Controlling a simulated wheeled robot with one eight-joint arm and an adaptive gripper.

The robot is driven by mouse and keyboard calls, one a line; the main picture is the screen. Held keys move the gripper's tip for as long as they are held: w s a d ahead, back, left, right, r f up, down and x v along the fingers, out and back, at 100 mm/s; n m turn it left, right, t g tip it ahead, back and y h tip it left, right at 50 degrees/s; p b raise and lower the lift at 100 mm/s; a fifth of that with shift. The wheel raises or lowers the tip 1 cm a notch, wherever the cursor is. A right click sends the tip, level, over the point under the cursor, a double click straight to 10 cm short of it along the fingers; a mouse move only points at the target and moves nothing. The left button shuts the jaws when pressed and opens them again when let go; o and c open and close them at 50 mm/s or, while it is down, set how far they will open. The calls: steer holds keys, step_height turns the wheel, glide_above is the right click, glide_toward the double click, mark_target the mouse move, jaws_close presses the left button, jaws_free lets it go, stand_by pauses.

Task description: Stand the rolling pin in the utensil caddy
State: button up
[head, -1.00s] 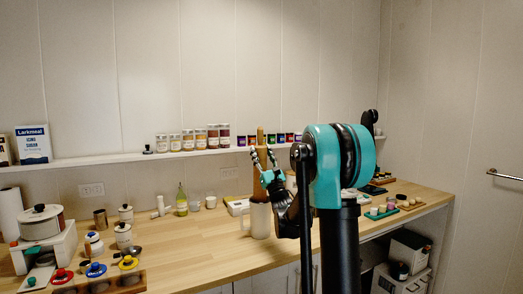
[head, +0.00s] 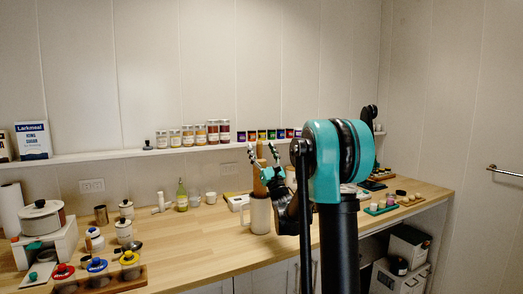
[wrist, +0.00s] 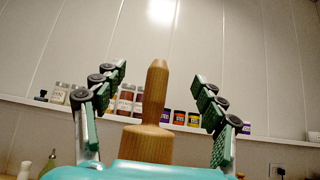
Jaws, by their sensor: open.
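The wooden rolling pin (head: 258,182) stands roughly upright with its lower part inside the pale utensil caddy (head: 260,217), which has a handle on its left side and stands on the counter. The pin's handle and the top of its barrel (wrist: 150,143) show in the wrist view. My gripper (head: 262,152) is open, with its fingers on either side of the pin's upper end. In the wrist view, my gripper (wrist: 165,105) has clear gaps between both fingers and the pin's handle. The pin's lower end is hidden in the caddy.
Spice jars (head: 200,135) line the wall shelf behind. A white pot (head: 42,218), canisters (head: 124,232) and a wooden rack with coloured lids (head: 98,280) stand at the left. A green tray (head: 380,208) lies at the right.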

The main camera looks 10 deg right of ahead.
steer(key=v, duration=1.1)
steer(key=shift+s+f, duration=0.3)
steer(key=shift+d, duration=0.1)
